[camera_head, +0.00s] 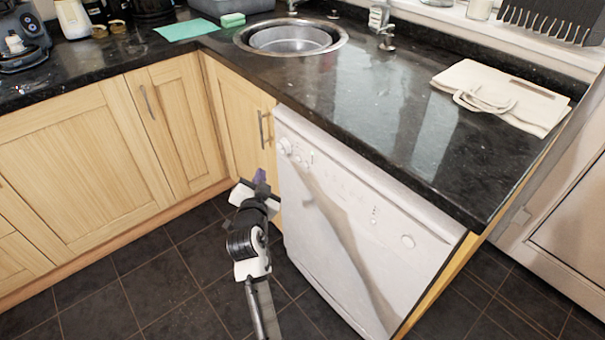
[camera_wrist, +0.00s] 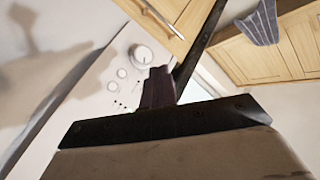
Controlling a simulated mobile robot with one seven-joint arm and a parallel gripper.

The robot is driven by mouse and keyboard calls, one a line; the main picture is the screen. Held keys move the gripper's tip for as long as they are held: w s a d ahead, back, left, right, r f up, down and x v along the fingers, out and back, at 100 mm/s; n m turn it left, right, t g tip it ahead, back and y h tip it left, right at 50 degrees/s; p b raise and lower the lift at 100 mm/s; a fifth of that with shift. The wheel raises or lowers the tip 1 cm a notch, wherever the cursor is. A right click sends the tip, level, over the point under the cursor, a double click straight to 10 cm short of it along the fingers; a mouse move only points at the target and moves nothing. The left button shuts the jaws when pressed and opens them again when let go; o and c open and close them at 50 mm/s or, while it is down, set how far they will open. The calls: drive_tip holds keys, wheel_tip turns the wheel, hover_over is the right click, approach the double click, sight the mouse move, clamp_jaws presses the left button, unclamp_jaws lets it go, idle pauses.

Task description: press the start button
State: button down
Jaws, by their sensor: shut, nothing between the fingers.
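The white dishwasher (camera_head: 350,262) stands under the counter, with a control panel along its top. At the panel's left end is a large round knob (camera_head: 285,146), also in the wrist view (camera_wrist: 141,55). Small round buttons (camera_head: 309,157) sit beside it; they show in the wrist view (camera_wrist: 121,73) too. I cannot read which one is start. My gripper (camera_head: 260,176) is shut and empty, left of the dishwasher's front and below the knob. In the wrist view its dark fingers (camera_wrist: 158,86) hide part of the panel.
Wooden cupboards (camera_head: 80,170) with bar handles stand left and behind my gripper. The black granite counter (camera_head: 390,115) overhangs the dishwasher; a cloth bag (camera_head: 510,85) lies on it. The dark tiled floor (camera_head: 140,290) is clear at the left.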

sight(306, 165)
drive_tip(key=shift+m+g+h, duration=0.4)
drive_tip(key=shift+m+h, duration=0.1)
drive_tip(key=shift+h, duration=0.1)
drive_tip(key=d+f, duration=0.1)
drive_tip(key=s+d+f, duration=0.1)
drive_tip(key=f, duration=0.1)
drive_tip(key=shift+d, duration=0.25)
drive_tip(key=w+d+p, duration=0.3)
drive_tip(key=w+d, duration=0.2)
drive_tip(key=d, duration=0.2)
drive_tip(key=shift+w+d, duration=0.1)
drive_tip(key=shift+w, duration=0.05)
idle(1.6)
drive_tip(key=shift+w+d, duration=0.2)
drive_tip(key=shift+d, duration=0.05)
